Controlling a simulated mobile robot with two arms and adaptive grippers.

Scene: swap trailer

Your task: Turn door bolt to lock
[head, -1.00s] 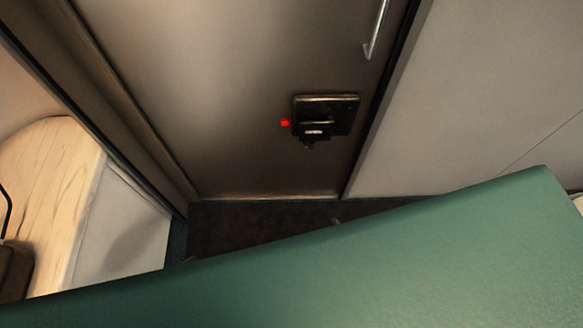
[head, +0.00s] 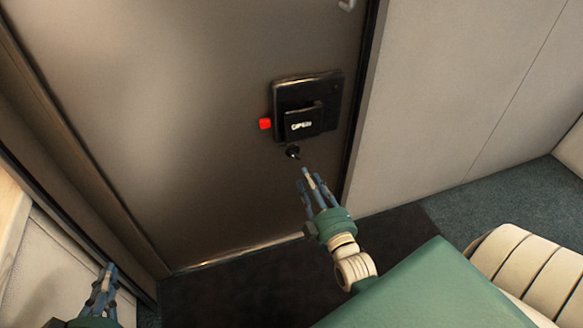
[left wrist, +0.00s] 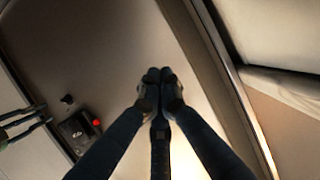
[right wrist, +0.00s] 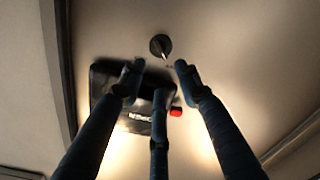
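The brown door (head: 190,130) has a black lock box (head: 330,88) with a labelled handle plate (head: 304,122) and a red piece (head: 265,124) at its left. Below the box is a small round black bolt (head: 293,152) with a short metal stem. My right gripper (head: 308,176) is open and empty, just below and right of the bolt. In the right wrist view the bolt (right wrist: 160,46) lies beyond the gap between the fingertips, apart from them. My left gripper (head: 104,272) is low at the left; its fingertips (left wrist: 160,76) meet with nothing between them.
The door frame (head: 365,90) and a pale wall (head: 450,90) stand to the right. A cream cushioned seat (head: 515,265) is at the lower right, with dark floor (head: 220,290) before the door. The left arm has the door's left frame close by.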

